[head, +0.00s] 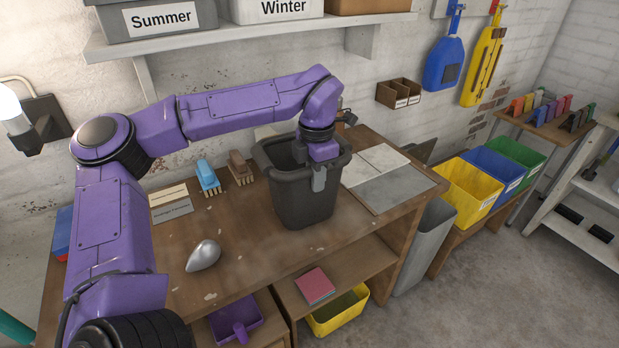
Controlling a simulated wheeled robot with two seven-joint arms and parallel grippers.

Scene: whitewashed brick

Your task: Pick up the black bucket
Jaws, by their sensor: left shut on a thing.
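The black bucket (301,200) stands upright near the middle of the wooden workbench, its open top facing up. My left arm reaches over from the left, and my left gripper (319,178) points down at the bucket's near right rim. It is shut on the bucket's rim, with one grey finger showing against the outside wall. The other finger is hidden inside or behind the rim. I cannot tell from this one view whether the bucket's base touches the bench. My right gripper is not in view.
On the workbench (240,270) are a silver scoop-like object (203,256), a blue brush (208,177), a brown brush (240,167) and a grey board (393,180) right of the bucket. A shelf (250,36) with labelled bins hangs above. A grey bin (425,245) stands right of the bench.

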